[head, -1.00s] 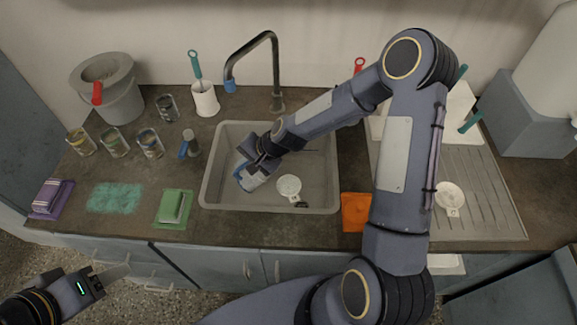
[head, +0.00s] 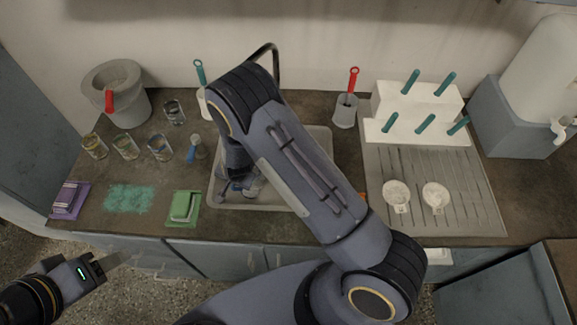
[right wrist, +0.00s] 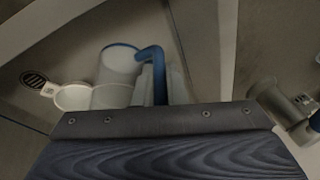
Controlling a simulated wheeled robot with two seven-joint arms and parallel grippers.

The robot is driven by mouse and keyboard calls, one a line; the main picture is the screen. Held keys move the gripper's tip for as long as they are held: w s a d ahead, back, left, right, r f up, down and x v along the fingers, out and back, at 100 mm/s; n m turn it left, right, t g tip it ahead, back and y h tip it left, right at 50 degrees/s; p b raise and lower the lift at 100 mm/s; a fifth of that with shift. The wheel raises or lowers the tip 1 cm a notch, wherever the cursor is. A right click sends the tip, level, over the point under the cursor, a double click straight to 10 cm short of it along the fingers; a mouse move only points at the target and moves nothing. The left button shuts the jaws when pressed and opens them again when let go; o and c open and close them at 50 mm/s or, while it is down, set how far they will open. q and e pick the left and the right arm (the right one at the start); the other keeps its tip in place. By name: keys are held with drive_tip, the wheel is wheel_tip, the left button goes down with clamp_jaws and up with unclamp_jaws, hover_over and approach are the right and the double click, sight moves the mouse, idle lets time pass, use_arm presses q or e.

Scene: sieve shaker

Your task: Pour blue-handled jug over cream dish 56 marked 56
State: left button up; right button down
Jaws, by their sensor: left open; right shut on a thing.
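The pale jug (right wrist: 118,68) with a blue handle (right wrist: 153,70) is in my right gripper (head: 236,186), low over the sink. In the head view my arm hides most of it. The jug looks tilted in the right wrist view. I cannot read the tag or see any flow. In the head view my arm covers this dish. My left gripper (head: 112,261) is open and empty at the lower left, in front of the counter.
Two similar dishes (head: 397,194) (head: 436,196) sit on the ridged drainer (head: 470,205) at right. The sink (head: 326,150) has raised walls, with a tap (head: 262,48) behind.

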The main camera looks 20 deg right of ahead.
drive_tip(key=shift+a+f+h, duration=0.5)
drive_tip(key=shift+a, duration=0.1)
drive_tip(key=shift+a+f, duration=0.2)
drive_tip(key=shift+f, duration=0.3)
drive_tip(key=shift+w+a+r+n+h, duration=0.15)
drive_tip(key=shift+a+n+h, duration=0.15)
drive_tip(key=shift+h, duration=1)
drive_tip(key=shift+a+r+p, duration=0.25)
drive_tip(key=shift+r, duration=1)
drive_tip(key=shift+a+r+p, duration=0.25)
drive_tip(key=shift+r, duration=0.95)
